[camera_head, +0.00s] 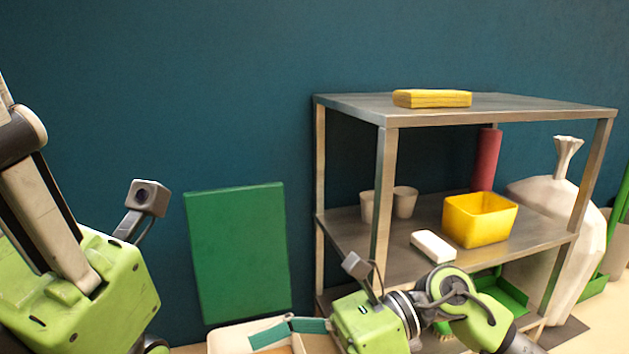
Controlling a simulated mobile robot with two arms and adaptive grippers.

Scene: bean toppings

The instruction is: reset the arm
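My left arm comes in from the left edge, large and close. The green housing of my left gripper (85,300) fills the lower left corner, with a small camera on a stalk beside it. Its fingers are not visible. My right arm reaches in at the bottom, in front of the shelf. The green housing of my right gripper (367,327) is low in the middle, also with a small camera on a stalk. I cannot make out its fingertips or any held thing.
A metal shelf (350,104) holds a yellow block (432,98) on top, and a yellow bin (480,219), white block (433,246) and pale cups (404,202) below. A green board (237,253) leans on the wall. A pale box (216,342) with teal parts lies low. A white vase (548,210) stands right.

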